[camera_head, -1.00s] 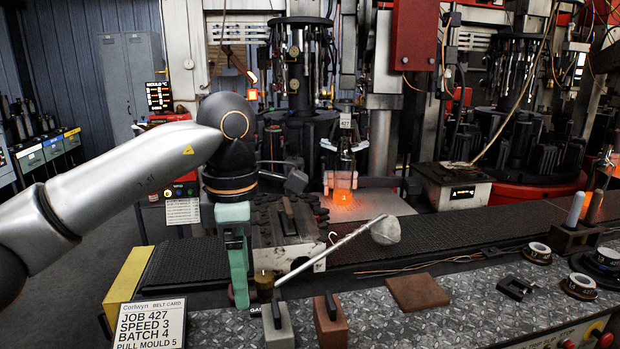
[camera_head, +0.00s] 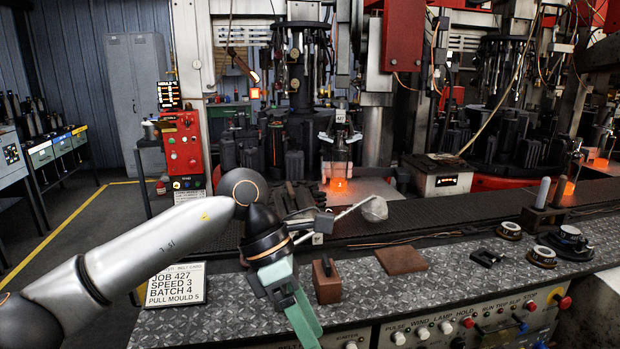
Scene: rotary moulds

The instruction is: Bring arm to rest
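My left gripper (camera_head: 303,318), with teal fingers, hangs tilted over the front edge of the bench, its fingers pointing down and to the right. I see the fingers nearly edge-on, so any gap between them does not show. No object shows in it. My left arm (camera_head: 150,250) comes in from the left, low across the picture. A swab with a grey wrapped head (camera_head: 375,209) leans behind the gripper, and its lower handle end is hidden. My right gripper is out of view.
The metal bench top (camera_head: 360,298) holds a job card (camera_head: 176,284), a reddish block (camera_head: 326,281), a brown tile (camera_head: 401,260) and several rings at right. A control panel (camera_head: 460,325) runs along the front. A glowing mould (camera_head: 338,184) and machines stand behind the belt.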

